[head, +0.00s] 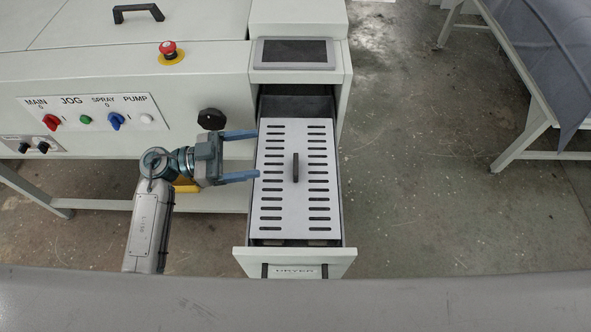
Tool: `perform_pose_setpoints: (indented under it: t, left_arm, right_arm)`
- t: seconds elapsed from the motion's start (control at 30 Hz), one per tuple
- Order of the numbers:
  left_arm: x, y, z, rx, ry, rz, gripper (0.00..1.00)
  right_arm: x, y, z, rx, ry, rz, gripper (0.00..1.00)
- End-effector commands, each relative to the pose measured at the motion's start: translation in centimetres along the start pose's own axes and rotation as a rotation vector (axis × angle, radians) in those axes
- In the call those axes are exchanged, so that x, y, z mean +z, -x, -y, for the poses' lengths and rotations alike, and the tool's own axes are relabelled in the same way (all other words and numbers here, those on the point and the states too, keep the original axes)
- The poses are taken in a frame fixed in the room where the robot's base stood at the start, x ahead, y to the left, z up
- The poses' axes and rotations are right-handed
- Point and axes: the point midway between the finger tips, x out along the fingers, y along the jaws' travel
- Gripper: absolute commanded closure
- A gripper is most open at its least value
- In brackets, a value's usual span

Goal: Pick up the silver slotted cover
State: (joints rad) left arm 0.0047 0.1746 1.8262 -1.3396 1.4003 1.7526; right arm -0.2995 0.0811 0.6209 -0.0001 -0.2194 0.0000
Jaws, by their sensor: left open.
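The silver slotted cover (275,181) lies flat in the pulled-out drawer (296,254) in the head view. It has two columns of dark slots and a dark upright handle (295,167) at its middle. My left gripper (258,155) is open and empty, with its two blue fingers pointing right. The fingertips are at the cover's left edge in the picture, left of the handle and apart from it. I cannot tell how high they are above the cover. My right gripper is not in view.
The white machine (200,100) stands behind, with a control panel (93,115), a red emergency button (168,48) and a black knob (211,119). A grey screen (293,52) sits above the drawer. A table (545,60) stands far right. The floor right of the drawer is clear.

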Motion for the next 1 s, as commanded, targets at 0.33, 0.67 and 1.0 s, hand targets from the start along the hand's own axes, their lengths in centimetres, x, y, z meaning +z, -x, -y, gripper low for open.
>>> perform_pose_setpoints:
  t: [0.33, 0.67, 1.0]
  left_arm:
    - [1.4, -1.8, -1.4, 0.112, 0.071, 0.086, 0.2]
    - [1.8, -5.2, -1.8, 0.111, 0.07, 0.087, 0.2]
    - [2.2, -9.1, -2.5, 0.111, 0.07, 0.084, 0.2]
  right_arm:
    - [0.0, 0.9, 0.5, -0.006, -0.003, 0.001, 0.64]
    - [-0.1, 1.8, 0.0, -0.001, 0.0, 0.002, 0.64]
    - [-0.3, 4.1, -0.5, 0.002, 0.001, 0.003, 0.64]
